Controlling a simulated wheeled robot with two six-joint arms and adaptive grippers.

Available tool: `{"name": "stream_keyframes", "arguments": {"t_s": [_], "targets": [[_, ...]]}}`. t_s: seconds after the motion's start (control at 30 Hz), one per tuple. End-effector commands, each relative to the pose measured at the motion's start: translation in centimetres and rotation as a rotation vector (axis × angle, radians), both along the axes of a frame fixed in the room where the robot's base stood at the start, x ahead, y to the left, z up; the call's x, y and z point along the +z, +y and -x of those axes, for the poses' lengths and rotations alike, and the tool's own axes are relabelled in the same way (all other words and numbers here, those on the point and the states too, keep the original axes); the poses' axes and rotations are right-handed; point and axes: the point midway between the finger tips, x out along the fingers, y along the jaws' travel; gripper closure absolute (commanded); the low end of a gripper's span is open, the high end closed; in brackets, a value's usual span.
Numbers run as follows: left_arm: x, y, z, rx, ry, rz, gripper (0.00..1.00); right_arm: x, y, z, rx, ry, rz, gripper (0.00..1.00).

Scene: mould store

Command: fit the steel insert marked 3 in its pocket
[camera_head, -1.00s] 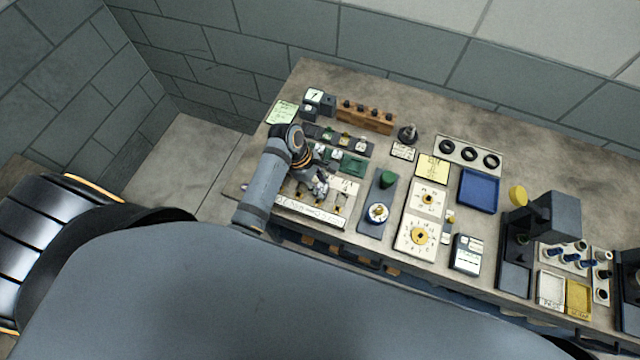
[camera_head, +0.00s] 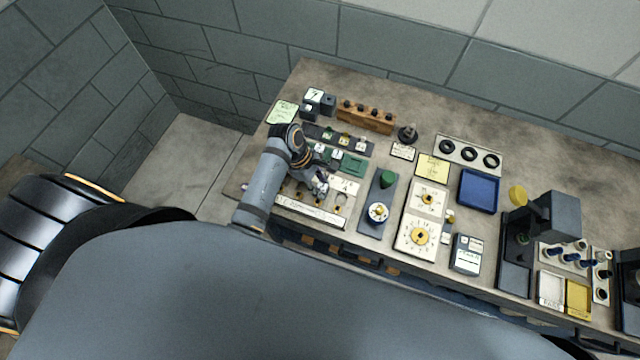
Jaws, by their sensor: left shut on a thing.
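My left gripper (camera_head: 322,183) reaches over the pale plate with pockets (camera_head: 310,212) at the left end of the bench. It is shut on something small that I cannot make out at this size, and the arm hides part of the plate. Several dark pockets show along the plate, but I cannot read their marks. A dark rack (camera_head: 326,134) with small light-topped pieces stands behind the gripper. A green block (camera_head: 351,164) lies between rack and plate. I cannot read which piece is marked 3. My right gripper is not in view.
A wooden block with dark knobs (camera_head: 366,120) stands at the back. The bench's back right is clear.

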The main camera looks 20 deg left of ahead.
Motion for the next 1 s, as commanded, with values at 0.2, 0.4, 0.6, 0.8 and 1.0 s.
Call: {"name": "stream_keyframes", "arguments": {"t_s": [0.2,0.4,0.6,0.8,1.0], "targets": [[-0.06,-0.01,-0.03,0.0,-0.001,0.001,1.0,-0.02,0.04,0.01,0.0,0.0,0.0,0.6],[-0.44,-0.01,-0.03,0.0,0.0,0.0,1.0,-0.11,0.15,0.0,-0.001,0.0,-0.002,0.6],[-0.43,0.01,0.02,0.0,0.001,0.0,1.0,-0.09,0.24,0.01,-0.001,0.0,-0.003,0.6],[-0.08,0.0,0.01,0.0,0.0,0.0,1.0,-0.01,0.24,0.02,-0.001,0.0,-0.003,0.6],[0.02,-0.02,-0.02,0.0,0.0,0.0,1.0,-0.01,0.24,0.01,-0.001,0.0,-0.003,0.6]]}}
